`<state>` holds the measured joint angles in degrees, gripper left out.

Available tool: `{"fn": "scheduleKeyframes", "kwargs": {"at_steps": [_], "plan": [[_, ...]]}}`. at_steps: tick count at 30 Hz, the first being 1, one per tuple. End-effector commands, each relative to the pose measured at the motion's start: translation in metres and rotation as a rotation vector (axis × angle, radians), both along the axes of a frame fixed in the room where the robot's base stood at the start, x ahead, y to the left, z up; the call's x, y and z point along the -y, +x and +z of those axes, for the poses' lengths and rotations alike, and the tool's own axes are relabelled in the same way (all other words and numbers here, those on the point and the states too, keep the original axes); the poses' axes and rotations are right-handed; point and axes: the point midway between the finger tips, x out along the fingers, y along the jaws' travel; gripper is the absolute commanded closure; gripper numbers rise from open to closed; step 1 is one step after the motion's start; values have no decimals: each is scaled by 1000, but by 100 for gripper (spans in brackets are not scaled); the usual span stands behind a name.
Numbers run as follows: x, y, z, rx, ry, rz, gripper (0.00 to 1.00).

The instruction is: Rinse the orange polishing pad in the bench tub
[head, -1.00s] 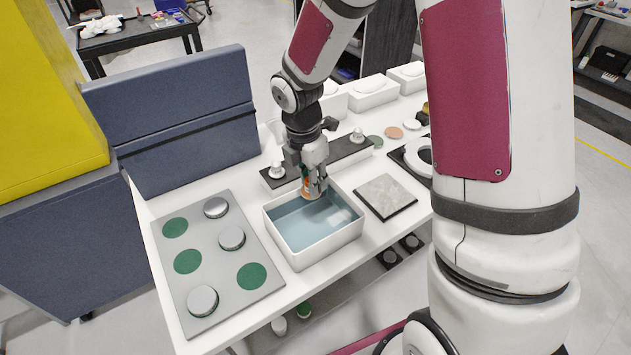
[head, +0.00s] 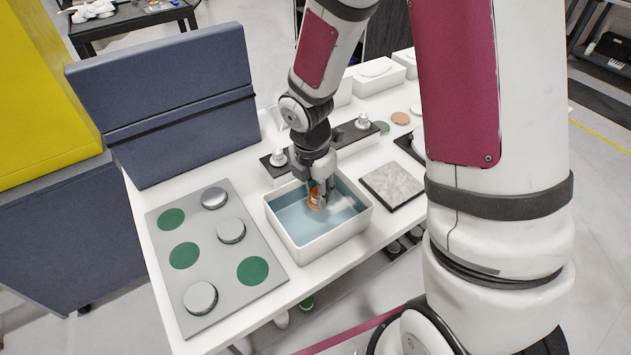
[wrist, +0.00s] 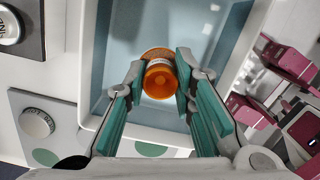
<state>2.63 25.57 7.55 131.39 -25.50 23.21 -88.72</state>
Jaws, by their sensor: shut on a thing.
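The bench tub (head: 283,247) is a white rectangular basin with blue-grey water in it, on the white bench. It also shows in the wrist view (wrist: 86,75). My gripper (head: 322,200) points down inside the tub. In the wrist view my gripper (wrist: 160,80) has its teal fingers closed on both sides of the orange polishing pad (wrist: 158,80). The pad has an orange round holder and a brownish disc at its far edge. In the head view the pad (head: 314,198) is at the water, partly hidden by the fingers; how deep it sits is unclear.
A grey plate (head: 240,285) with green spots and silver discs lies left of the tub. A dark strip with knobs (head: 350,137) lies behind it. A grey stone tile (head: 392,186) lies right. A blue panel (head: 175,105) stands at the back left.

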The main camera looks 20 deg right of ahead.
Motion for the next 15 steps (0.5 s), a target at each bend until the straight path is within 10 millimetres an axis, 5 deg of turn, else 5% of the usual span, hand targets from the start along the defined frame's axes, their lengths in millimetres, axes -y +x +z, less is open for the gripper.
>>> {"fn": "scheduleKeyframes", "kwargs": {"at_steps": [15], "plan": [[0,1,-49,-1,0,0,100]]}}
